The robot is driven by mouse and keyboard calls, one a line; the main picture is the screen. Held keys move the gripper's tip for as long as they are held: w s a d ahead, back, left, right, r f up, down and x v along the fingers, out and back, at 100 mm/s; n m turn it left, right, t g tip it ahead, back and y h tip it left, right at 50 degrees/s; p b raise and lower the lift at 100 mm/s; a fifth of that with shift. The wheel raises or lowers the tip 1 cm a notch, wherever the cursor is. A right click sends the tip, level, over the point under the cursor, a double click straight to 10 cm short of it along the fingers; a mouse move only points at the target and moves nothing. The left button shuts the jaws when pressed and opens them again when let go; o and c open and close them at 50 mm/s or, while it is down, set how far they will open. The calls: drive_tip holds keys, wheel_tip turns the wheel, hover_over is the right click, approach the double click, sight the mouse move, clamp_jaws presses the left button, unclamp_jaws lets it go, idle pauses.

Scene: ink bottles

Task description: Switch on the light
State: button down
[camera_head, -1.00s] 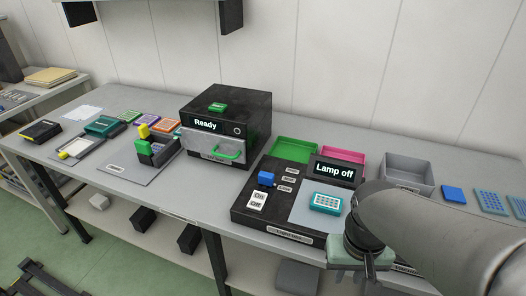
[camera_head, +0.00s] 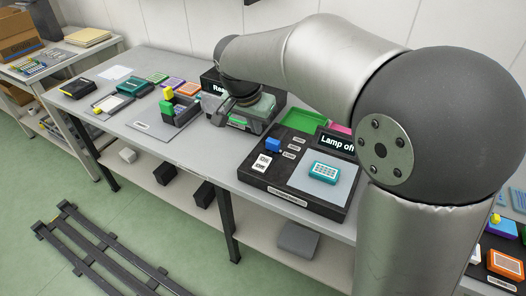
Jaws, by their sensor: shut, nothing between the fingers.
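The lamp panel (camera_head: 297,196) is a black box on the table, right of the middle. Its display (camera_head: 337,143) reads "Lamp off". A white On/Off switch (camera_head: 262,162) sits at its left front, with a blue block or knob (camera_head: 273,145) just behind it and several small labels beside.
The black "Ready" box (camera_head: 211,80) is mostly hidden behind my gripper. A dark holder with green and yellow blocks (camera_head: 178,109) stands left of my gripper. My arm arches over the table's right side and hides much there. The table's front strip (camera_head: 205,150) is clear.

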sight(265, 158)
drive_tip(key=p+x, duration=0.1)
drive_tip(key=x, duration=1.3)
drive_tip(key=shift+d, duration=0.1)
